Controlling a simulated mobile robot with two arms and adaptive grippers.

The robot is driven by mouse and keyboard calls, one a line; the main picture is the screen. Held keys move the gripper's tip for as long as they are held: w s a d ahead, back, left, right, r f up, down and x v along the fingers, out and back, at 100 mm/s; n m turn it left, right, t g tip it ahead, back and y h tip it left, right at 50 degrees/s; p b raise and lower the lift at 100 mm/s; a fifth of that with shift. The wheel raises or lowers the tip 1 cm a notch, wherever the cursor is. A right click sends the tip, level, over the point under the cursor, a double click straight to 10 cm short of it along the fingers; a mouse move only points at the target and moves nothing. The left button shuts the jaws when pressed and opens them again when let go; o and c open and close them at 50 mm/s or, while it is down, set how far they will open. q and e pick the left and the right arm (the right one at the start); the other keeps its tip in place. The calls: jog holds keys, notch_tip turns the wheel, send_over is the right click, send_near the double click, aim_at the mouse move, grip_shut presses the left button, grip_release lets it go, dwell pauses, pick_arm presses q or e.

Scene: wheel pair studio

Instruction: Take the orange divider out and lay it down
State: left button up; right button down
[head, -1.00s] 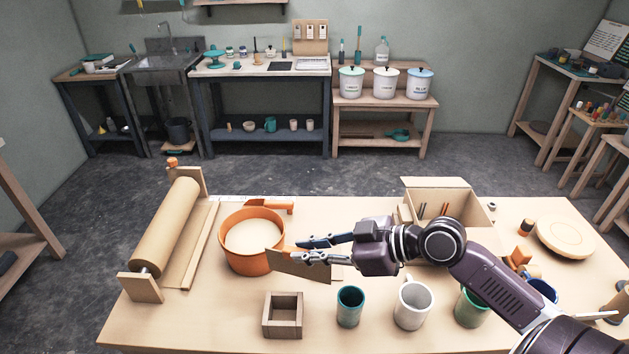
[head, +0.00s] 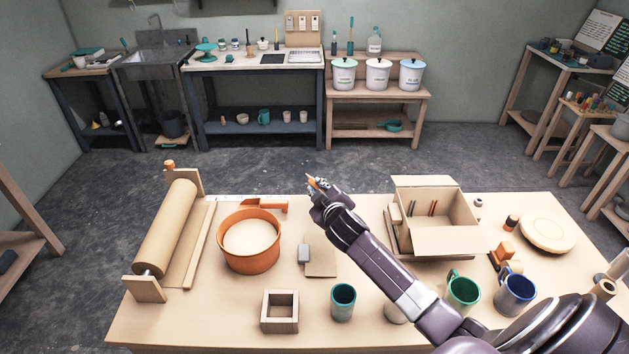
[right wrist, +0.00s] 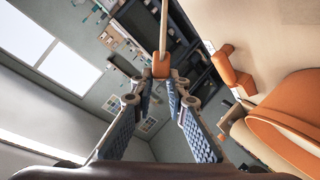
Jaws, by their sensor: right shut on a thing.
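My right gripper (head: 316,184) is raised above the back edge of the table, shut on the orange tab of a divider. In the right wrist view the orange tab (right wrist: 161,66) sits between the fingertips (right wrist: 168,78), with the divider's thin pale panel (right wrist: 164,25) seen edge-on beyond it. In the head view only a bit of the orange divider (head: 311,181) shows; the hand hides most of it. The open cardboard box (head: 450,240) stands at the right, with dark and orange strips inside. My left gripper is not in view.
A board with a grey tab (head: 321,262) lies on the table. An orange pot (head: 250,260), a paper roll (head: 168,230) and a square wooden frame (head: 280,325) stand left. A teal mug (head: 343,303), green mug (head: 462,292) and blue mug (head: 515,293) stand in front.

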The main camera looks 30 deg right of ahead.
jog(key=shift+w+a+r, duration=0.2)
jog(key=shift+w+r, duration=0.15)
jog(key=shift+w, duration=0.1)
jog(key=shift+r, duration=0.1)
notch_tip(320, 180, down, 6)
jog(key=b, duration=0.4)
jog(key=shift+f, duration=0.2)
jog(key=shift+f, duration=0.1)
jog(key=shift+f+b, duration=0.8)
jog(key=c, duration=1.8)
grip_release()
jog(key=shift+r, duration=0.1)
jog(key=shift+o, duration=0.2)
jog(key=o, duration=0.4)
